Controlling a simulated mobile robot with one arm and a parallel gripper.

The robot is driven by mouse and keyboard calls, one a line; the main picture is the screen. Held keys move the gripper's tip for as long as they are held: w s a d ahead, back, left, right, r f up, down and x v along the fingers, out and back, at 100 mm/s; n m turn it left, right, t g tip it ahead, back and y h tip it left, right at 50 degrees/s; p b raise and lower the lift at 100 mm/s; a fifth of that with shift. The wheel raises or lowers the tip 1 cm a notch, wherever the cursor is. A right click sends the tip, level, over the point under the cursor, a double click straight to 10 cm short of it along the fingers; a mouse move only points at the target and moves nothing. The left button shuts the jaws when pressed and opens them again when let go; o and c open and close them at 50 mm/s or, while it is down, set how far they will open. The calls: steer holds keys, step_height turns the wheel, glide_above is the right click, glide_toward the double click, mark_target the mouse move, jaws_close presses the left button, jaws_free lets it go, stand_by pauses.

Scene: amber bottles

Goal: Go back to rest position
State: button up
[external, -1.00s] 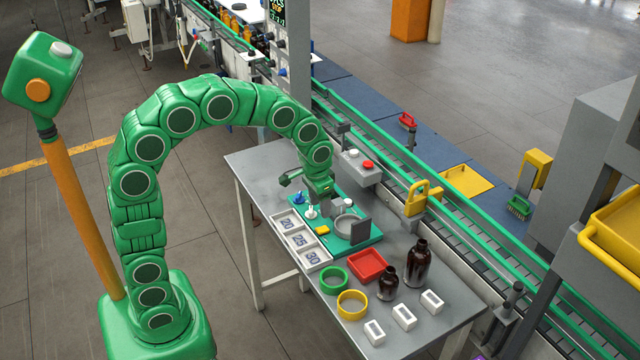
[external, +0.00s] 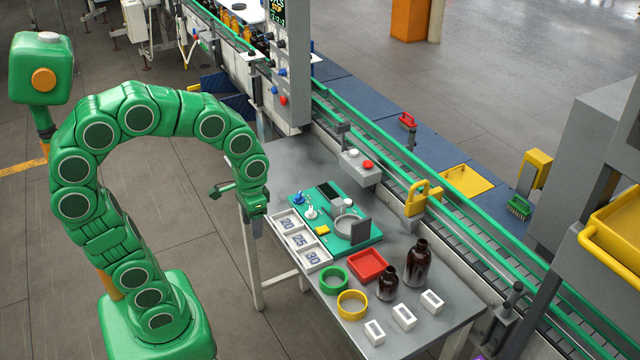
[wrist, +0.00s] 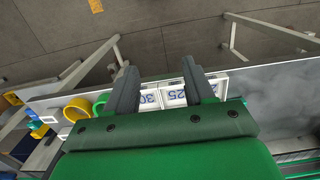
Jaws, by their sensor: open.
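My green gripper (external: 238,204) hangs at the left edge of the grey table in the external view, left of the white numbered tray (external: 303,241). In the wrist view its two dark fingers (wrist: 158,88) are spread apart with nothing between them. The tray with its numbers shows beyond and between the fingers in the wrist view (wrist: 172,94). My arm arches up and over from its base on the left.
The table (external: 262,160) holds a green device board (external: 365,246), a red tray (external: 367,265), green (external: 334,280) and yellow (external: 352,305) rings, two amber bottles (external: 418,264) and white blocks (external: 404,317). A conveyor (external: 455,225) runs behind. Floor left of the table is clear.

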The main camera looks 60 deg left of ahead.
steer(key=s+f+g, duration=0.1)
steer(key=s, duration=1.2)
steer(key=shift+s+f, duration=0.2)
